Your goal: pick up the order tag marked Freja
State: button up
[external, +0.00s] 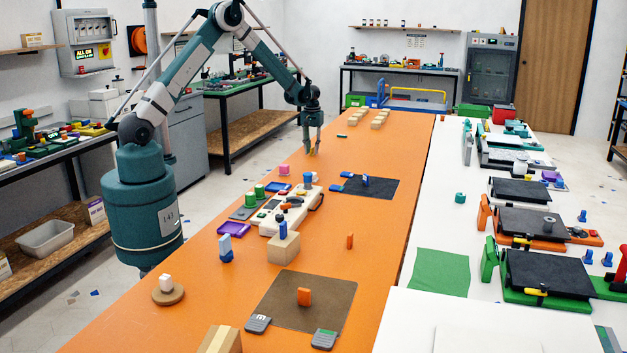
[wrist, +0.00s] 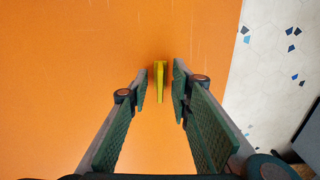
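My gripper (external: 312,150) is low over the orange table (external: 385,150), near its left edge. In the wrist view my gripper (wrist: 160,84) is open, its green fingers on either side of a narrow yellow piece (wrist: 160,80). A gap shows between the piece and each finger. The yellow piece also shows small between the fingertips in the external view (external: 313,153). No name can be read on it, so I cannot tell whether it is the Freja tag. No readable Freja marking shows in either view.
A small green piece (external: 341,136) lies right of my gripper. Wooden blocks (external: 379,119) stand farther back. A black mat (external: 370,188) with blue pieces and a cream device (external: 287,212) lie nearer. In the wrist view the table edge and floor (wrist: 275,60) are at right.

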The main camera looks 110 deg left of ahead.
dwell(0.3)
grip_shut()
jog(key=shift+r, duration=0.1)
jog(key=shift+r+p, duration=0.35)
jog(key=shift+r, duration=4.6)
